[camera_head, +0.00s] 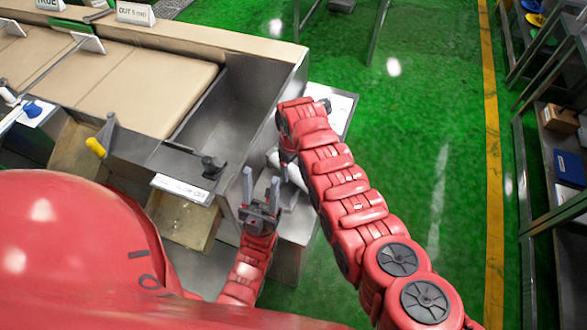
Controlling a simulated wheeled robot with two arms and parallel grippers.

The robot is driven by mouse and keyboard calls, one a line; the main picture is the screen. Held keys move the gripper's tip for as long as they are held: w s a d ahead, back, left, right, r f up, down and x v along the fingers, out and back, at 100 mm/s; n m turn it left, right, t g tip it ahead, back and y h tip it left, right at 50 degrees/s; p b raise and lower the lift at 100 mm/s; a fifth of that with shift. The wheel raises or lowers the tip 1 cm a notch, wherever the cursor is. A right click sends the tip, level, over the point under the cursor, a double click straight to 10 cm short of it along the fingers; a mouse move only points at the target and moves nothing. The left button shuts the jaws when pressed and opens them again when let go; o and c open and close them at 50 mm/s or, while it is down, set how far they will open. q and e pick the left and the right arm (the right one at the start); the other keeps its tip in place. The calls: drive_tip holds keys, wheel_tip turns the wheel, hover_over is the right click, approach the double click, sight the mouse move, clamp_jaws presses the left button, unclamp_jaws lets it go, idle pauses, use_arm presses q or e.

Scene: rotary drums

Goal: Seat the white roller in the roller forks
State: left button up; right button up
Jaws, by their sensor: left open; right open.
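A white rounded piece (293,172), likely the white roller, shows partly beside the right arm's end; the red arm hides the rest. My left gripper (261,187) is open and empty, its two grey fingers pointing up the picture, just left of and below the white piece. My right gripper (287,153) is mostly hidden under its own red wrist, close to the white piece; I cannot tell whether it touches it. The roller forks cannot be made out clearly.
A beige-topped conveyor (140,82) with a grey metal end fills the left. Green floor (430,120) is free at right, before shelves (545,150).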

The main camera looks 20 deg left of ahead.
sight(293, 169)
wheel_tip(293, 169, up, 8)
drive_tip(key=b, duration=0.3)
drive_tip(key=shift+f, duration=0.1)
wheel_tip(293, 169, up, 4)
drive_tip(key=shift+s+f+p, duration=0.1)
drive_tip(key=shift+f+p, duration=0.05)
drive_tip(key=shift+p, duration=1.05)
